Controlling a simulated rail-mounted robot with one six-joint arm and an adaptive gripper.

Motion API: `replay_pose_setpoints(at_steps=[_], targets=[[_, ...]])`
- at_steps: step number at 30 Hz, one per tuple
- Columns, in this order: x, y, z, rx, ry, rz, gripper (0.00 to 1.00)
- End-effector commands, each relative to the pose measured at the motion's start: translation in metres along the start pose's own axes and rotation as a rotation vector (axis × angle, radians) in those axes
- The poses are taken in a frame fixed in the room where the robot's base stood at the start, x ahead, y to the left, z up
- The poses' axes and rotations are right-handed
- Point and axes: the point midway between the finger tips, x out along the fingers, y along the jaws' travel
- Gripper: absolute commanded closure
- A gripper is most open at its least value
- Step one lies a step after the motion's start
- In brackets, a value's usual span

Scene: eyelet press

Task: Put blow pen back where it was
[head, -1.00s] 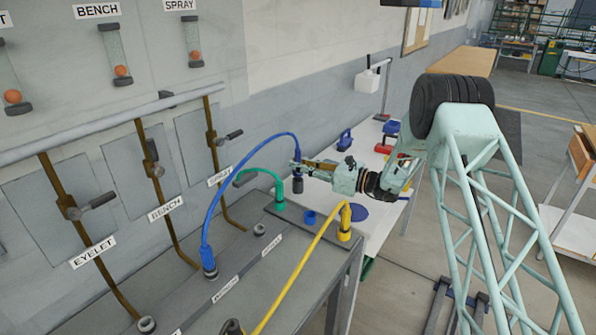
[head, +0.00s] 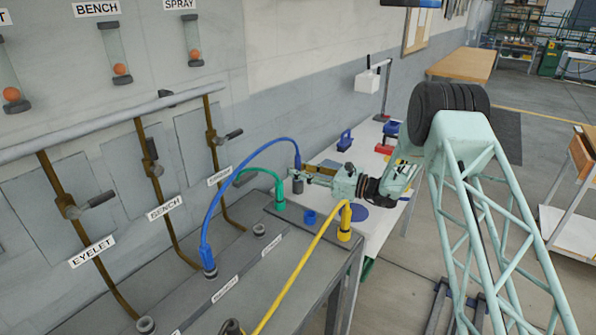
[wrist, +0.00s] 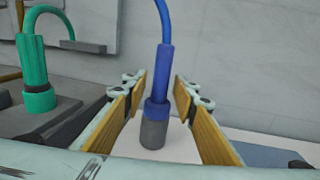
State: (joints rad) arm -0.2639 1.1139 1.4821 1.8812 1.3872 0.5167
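A blue hose (head: 240,160) arches from the grey bench to a blue connector (wrist: 160,90) with a dark grey lower end. The connector is upright; it also shows in the head view (head: 297,160). My gripper (wrist: 161,88) has its tan-padded fingers on either side of the connector, with visible gaps, so it looks open. In the head view my gripper (head: 300,174) is at the connector, beyond the green hose. I cannot tell whether the connector's lower end rests on anything. No object is clearly recognisable as a separate blow pen.
A green hose fitting (head: 279,198) and a yellow hose fitting (head: 345,222) stand on the bench near my gripper. The white table (head: 385,215) beyond carries a blue disc, a blue tool and a red item.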

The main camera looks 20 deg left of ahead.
Motion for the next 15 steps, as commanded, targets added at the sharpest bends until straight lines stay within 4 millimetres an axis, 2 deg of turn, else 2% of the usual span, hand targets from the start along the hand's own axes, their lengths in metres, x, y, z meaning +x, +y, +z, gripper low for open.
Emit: replay_pose_setpoints(at_steps=[11,15], targets=[[0.0000,0.0000,0.0031,0.000,0.000,0.000,0.74],[-0.0087,-0.0007,0.0032,0.001,0.000,-0.002,0.74]])
